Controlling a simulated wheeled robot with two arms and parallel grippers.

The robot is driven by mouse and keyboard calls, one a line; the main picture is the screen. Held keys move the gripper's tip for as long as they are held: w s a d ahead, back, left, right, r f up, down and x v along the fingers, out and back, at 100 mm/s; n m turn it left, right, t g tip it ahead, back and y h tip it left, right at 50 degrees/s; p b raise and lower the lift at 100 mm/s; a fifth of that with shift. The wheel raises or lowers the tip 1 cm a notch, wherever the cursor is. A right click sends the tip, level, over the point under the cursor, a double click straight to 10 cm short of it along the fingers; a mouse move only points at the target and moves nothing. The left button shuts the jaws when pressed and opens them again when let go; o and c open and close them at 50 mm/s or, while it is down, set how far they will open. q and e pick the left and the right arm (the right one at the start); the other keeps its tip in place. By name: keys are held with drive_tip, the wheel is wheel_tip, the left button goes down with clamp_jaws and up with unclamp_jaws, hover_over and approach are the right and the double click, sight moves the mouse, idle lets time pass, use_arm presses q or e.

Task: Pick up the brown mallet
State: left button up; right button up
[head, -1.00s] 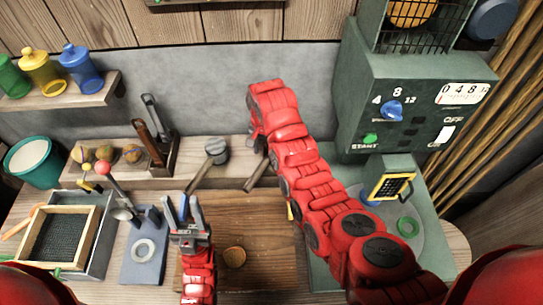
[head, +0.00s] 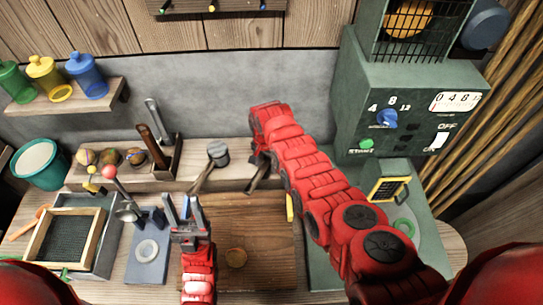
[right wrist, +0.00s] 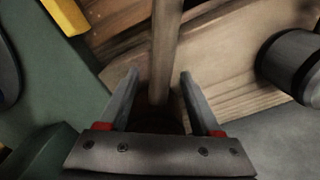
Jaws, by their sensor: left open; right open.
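A brown handle (right wrist: 166,45), which I take to be the brown mallet's, runs between the fingers of my right gripper (right wrist: 159,72) in the right wrist view. The gripper is open; whether a finger touches the handle I cannot tell. In the head view the handle's end (head: 257,182) shows beside my right arm, which hides the mallet's head and most of the gripper. A second mallet with a grey head (head: 218,152) lies to its left; its dark head also shows in the wrist view (right wrist: 293,62). My left gripper (head: 183,209) is open over the table's left-middle.
A green machine (head: 405,100) stands close on the right. A tool holder (head: 165,160) stands at back left. A framed screen (head: 66,238) lies at left.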

drive_tip(key=shift+c, duration=0.2)
clamp_jaws()
drive_tip(key=shift+r, duration=0.2)
